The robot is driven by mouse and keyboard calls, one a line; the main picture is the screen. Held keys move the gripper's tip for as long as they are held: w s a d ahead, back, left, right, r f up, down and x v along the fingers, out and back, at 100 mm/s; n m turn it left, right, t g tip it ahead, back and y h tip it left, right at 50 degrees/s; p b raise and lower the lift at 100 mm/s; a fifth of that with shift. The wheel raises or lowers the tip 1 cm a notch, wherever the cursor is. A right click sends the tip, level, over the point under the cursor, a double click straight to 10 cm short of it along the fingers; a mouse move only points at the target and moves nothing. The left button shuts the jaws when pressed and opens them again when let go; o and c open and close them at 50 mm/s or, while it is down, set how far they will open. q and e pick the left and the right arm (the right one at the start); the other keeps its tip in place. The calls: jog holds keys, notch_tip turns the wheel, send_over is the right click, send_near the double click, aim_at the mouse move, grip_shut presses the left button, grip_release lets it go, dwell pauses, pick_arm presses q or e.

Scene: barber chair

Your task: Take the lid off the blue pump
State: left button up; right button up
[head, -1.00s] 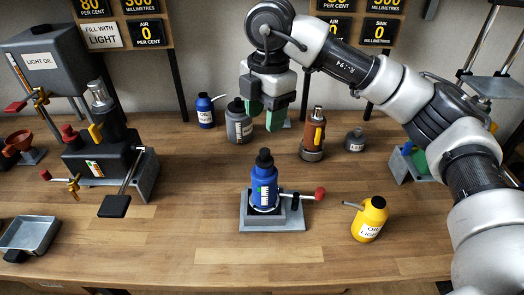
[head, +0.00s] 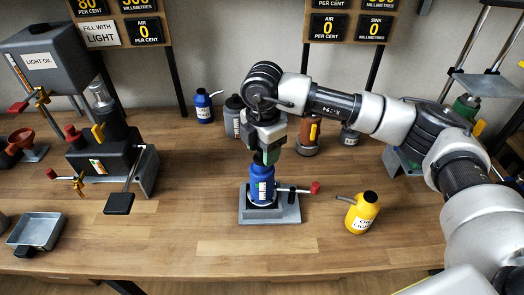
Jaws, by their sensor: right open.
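The blue pump (head: 262,187) stands upright on a grey base plate (head: 284,214) in the middle of the table, with a red-tipped lever out to its right. My right gripper (head: 266,155) points down right over the top of the pump, its green fingers at the height of the lid. The right gripper is open. My left gripper is not in view.
A yellow oil can (head: 362,212) stands to the right of the pump. A dark pump unit (head: 108,155) and a grey tray (head: 35,231) are at left. A blue bottle (head: 204,106), a grey bottle and a brown pump (head: 306,138) stand behind. The front middle of the table is clear.

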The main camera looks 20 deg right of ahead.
grip_shut()
jog(key=shift+r, duration=0.1)
dwell(0.3)
